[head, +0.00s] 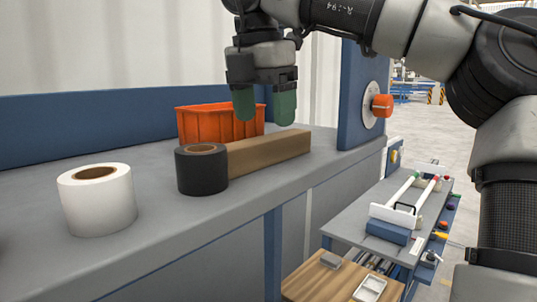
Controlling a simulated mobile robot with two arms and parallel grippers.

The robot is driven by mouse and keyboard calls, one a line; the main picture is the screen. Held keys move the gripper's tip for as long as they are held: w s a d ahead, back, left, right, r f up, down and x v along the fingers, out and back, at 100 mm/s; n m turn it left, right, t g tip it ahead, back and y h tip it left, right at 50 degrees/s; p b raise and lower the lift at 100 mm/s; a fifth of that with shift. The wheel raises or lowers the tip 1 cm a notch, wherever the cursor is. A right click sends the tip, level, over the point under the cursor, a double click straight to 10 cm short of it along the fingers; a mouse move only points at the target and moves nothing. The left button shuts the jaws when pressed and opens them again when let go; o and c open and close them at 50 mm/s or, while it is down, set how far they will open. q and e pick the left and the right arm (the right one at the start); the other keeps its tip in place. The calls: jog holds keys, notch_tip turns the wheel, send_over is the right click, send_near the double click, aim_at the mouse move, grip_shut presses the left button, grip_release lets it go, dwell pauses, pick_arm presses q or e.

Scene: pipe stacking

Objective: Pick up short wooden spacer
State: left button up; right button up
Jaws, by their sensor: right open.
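A short wooden spacer (270,151), a brown rectangular block, lies on the grey workbench (130,264). Its near left end is partly hidden behind a black tape roll (202,172). My right gripper (265,113) points down above the spacer's far side, with its two green fingertips apart and nothing between them. The fingertips look a little above the spacer; whether they are over it or behind it I cannot tell. My left gripper is not in view.
An orange bin (195,124) stands behind the spacer. A white roll (97,200) stands at the left. A blue post (356,90) with an orange knob (382,106) rises at the bench's right end. A lower cart (352,228) stands at right.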

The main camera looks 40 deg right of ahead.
aim_at(267, 137)
jog(key=shift+f, duration=0.3)
jog(key=shift+w+f, duration=0.15)
jog(key=shift+f, duration=0.1)
jog(key=f+p, duration=0.1)
jog(key=d+f, duration=0.1)
jog(key=f, duration=0.1)
jog(key=f+p, duration=0.1)
jog(key=shift+w+d+f+p, duration=0.15)
jog(key=shift+w+d+p, duration=0.15)
jog(key=shift+w, duration=0.1)
jog(key=shift+s+d+f, duration=0.1)
jog(key=shift+f, duration=0.1)
jog(key=shift+a, duration=0.2)
jog(key=shift+c, duration=1.5)
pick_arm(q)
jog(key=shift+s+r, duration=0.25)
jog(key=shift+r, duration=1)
pick_arm(e)
jog(key=c, duration=0.8)
